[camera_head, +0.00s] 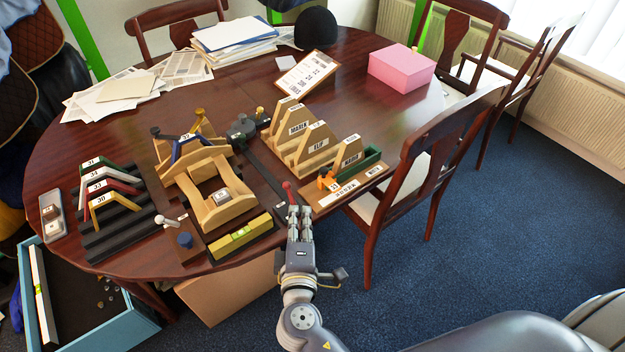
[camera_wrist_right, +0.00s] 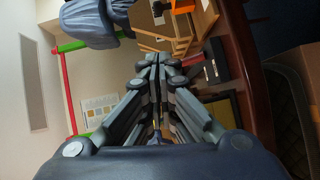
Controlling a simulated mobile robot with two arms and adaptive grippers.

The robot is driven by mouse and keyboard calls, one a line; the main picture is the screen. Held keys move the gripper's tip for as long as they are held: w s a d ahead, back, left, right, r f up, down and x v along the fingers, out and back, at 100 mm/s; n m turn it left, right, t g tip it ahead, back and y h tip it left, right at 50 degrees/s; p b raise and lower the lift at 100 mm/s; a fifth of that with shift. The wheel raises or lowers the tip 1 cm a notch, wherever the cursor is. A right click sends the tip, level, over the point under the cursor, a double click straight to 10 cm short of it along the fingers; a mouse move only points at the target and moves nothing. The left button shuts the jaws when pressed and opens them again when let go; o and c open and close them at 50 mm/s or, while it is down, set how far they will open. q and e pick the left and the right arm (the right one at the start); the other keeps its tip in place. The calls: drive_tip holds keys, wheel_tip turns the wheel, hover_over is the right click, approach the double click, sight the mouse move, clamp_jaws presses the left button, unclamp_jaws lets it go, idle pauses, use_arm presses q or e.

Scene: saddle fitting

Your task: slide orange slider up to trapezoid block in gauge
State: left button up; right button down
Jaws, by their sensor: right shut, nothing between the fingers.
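The orange slider (camera_head: 327,181) sits at the left end of the wooden gauge (camera_head: 327,201), near the table's right front edge. A wooden trapezoid block (camera_head: 349,155), with a white label, stands in the gauge, behind and to the right of the slider, with a visible space between. A green bar (camera_head: 362,163) lies beside the block. My right gripper (camera_head: 300,210) is shut and empty, left of the gauge and in front of the slider, apart from it. Its closed fingers also show in the right wrist view (camera_wrist_right: 157,62). My left gripper is not in view.
A red-knobbed lever (camera_head: 288,190) stands just beyond my right fingertips. Larger labelled trapezoid blocks (camera_head: 292,130) stand behind the gauge. A wooden frame (camera_head: 222,195) and a yellow-green level (camera_head: 240,236) lie to the left. A chair (camera_head: 425,165) stands close on the right.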

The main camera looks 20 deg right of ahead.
sight(326, 181)
drive_tip(key=p+x, duration=0.1)
drive_tip(key=x, duration=0.7)
drive_tip(key=shift+d+r+p, duration=0.15)
drive_tip(key=shift+p, duration=0.25)
drive_tip(key=w+d, duration=0.1)
drive_tip(key=w+d+p, duration=0.1)
drive_tip(key=shift+w+d+f, duration=0.15)
drive_tip(key=shift+d+f, duration=0.2)
drive_tip(key=shift+w+d+f, duration=0.15)
drive_tip(key=shift+w+d, duration=0.15)
drive_tip(key=shift+d, duration=0.2)
drive_tip(key=shift+w+d, duration=0.25)
drive_tip(key=shift+d, duration=0.5)
drive_tip(key=shift+w+d, duration=0.3)
drive_tip(key=shift+d, duration=0.45)
drive_tip(key=shift+w+d, duration=0.25)
drive_tip(key=shift+d, duration=0.5)
drive_tip(key=shift+a, duration=0.15)
